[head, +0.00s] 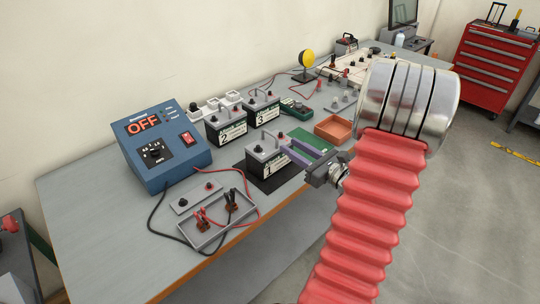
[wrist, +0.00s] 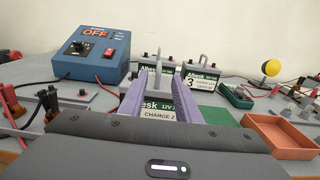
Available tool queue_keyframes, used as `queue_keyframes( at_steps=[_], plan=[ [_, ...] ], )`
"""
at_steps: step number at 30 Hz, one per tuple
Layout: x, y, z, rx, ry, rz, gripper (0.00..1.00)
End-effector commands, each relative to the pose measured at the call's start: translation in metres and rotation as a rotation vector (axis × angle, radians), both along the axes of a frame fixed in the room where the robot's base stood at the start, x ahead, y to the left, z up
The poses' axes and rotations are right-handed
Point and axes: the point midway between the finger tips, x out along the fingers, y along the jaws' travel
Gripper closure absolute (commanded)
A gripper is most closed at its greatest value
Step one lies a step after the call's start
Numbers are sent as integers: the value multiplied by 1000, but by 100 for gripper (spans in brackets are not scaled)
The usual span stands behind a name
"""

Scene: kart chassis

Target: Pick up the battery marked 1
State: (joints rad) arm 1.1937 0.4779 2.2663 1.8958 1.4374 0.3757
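The battery marked 1 (head: 262,163) stands upright on a dark mat near the table's front edge, with a grey handle on top. My gripper (head: 293,146) reaches in from the right, its purple fingers beside the battery's upper part. In the wrist view the fingers (wrist: 158,82) are apart, with the grey handle showing between their tips. I see no finger closed on the handle; contact is unclear.
Battery 2 (head: 226,131) and battery 3 (head: 263,109) stand behind. A blue charger reading OFF (head: 160,146) is at left, with a grey tray of leads (head: 217,237) in front. An orange tray (head: 333,129) and a green mat (head: 311,139) lie right.

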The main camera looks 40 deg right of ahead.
Motion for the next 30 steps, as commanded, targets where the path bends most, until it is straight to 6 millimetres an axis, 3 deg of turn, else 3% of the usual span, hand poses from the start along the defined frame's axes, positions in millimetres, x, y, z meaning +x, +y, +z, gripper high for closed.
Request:
queue_keyframes(
  at_steps=[12, 25, 30],
  plan=[
    [53, 2, 0, 0, 0, 2, 70],
    [58, 2, 0, 0, 0, 2, 70],
    [73, 4, 0, 0, -1, 4, 70]
  ],
)
